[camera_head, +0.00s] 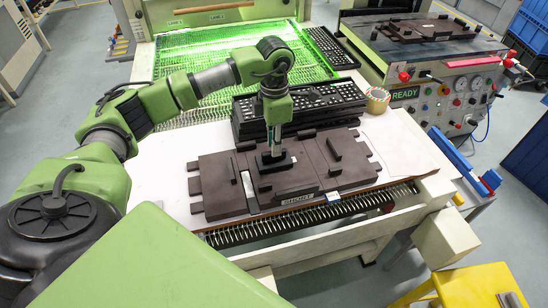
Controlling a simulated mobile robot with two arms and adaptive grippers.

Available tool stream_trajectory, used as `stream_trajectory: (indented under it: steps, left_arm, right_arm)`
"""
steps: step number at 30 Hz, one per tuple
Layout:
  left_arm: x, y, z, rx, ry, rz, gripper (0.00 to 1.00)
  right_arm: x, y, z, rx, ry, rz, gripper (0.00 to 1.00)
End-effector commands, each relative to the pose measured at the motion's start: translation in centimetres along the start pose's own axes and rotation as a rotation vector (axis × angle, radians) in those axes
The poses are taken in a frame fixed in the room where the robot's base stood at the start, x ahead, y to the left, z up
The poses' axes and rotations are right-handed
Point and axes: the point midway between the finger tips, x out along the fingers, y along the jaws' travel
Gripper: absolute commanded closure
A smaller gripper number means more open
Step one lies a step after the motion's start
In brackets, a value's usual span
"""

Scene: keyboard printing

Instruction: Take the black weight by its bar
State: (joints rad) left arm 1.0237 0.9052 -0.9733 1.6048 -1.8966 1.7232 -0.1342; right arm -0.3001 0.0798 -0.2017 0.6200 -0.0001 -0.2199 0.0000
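My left arm comes in from the left, and my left gripper (273,145) points straight down over the middle of the dark brown fixture plates. A small black block, which looks like the black weight (283,162), sits on the plates right under the gripper's tip. The fingers look narrow and close together. They hide the weight's bar, so I cannot tell whether they are closed on it. My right gripper is not in view.
The brown plates (221,185) lie on a white table (156,185). Stacked black keyboards (330,98) stand close behind, with a tape roll (377,100) to their right. A green-lit wire conveyor (190,65) is at the back. A control panel (450,105) stands at right.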

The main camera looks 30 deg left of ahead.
Motion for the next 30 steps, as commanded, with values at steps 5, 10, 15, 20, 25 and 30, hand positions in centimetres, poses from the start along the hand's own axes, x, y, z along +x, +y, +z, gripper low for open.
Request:
stream_trajectory:
  steps: [5, 10, 15, 20, 25, 30]
  left_arm:
    - [2.6, -0.1, -0.2, -0.001, 0.004, -0.003, 0.81]
    - [3.6, 0.0, -0.2, 0.0, 0.001, 0.0, 0.81]
    - [3.6, 0.0, -0.1, 0.0, 0.001, 0.0, 0.81]
    - [3.6, 0.0, -0.1, -0.001, 0.001, 0.0, 1.0]
    - [3.4, 0.1, 0.0, -0.001, -0.004, 0.002, 1.0]
    - [3.3, 0.1, 0.0, -0.001, -0.004, 0.003, 1.0]
  right_arm:
    - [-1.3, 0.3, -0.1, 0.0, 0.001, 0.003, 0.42]
    - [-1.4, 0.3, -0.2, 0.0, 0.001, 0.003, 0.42]
    - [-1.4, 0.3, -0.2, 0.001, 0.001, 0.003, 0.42]
    - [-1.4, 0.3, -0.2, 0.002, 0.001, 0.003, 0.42]
    - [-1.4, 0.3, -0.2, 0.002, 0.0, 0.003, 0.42]
    - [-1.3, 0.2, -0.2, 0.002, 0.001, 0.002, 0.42]
